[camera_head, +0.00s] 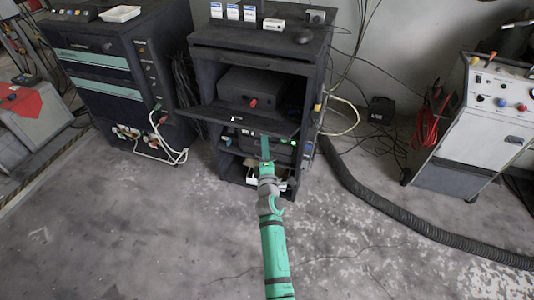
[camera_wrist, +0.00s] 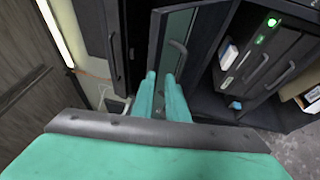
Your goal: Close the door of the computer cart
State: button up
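The computer cart (camera_head: 262,38) is a black cabinet with open shelves in the middle of the head view. A dark door panel (camera_head: 238,121) sticks out from its front at mid height, so the door stands open. In the wrist view, a dark panel (camera_wrist: 172,30) with a greenish face and a curved handle (camera_wrist: 178,47) is just beyond my fingertips. My gripper (camera_head: 265,150) is in front of the cart, below the panel's front edge. In the wrist view, its two green fingers (camera_wrist: 160,78) are a little apart with nothing seen between them. Whether they touch the panel cannot be told.
A black device (camera_head: 250,87) and lit equipment (camera_head: 280,147) sit on the cart's shelves. Small boxes (camera_head: 232,11) stand on top. A tool cabinet (camera_head: 95,80) is at left, a grey console (camera_head: 470,130) at right. A thick black hose (camera_head: 400,218) crosses the floor.

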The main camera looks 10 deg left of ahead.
jog(key=s+d+r, duration=0.1)
jog(key=s+r, duration=0.1)
jog(key=s, duration=0.3)
jog(key=shift+s+d, duration=0.4)
dwell(0.3)
jog(key=shift+s+d, duration=0.15)
jog(key=shift+s, duration=0.05)
dwell(0.3)
jog(key=shift+v, duration=1.15)
jog(key=shift+s+d, duration=0.1)
jog(key=shift+s, duration=0.05)
jog(key=r+v, duration=0.1)
jog(key=v, duration=0.6)
jog(key=shift+s+f, duration=0.4)
jog(key=shift+f, duration=0.15)
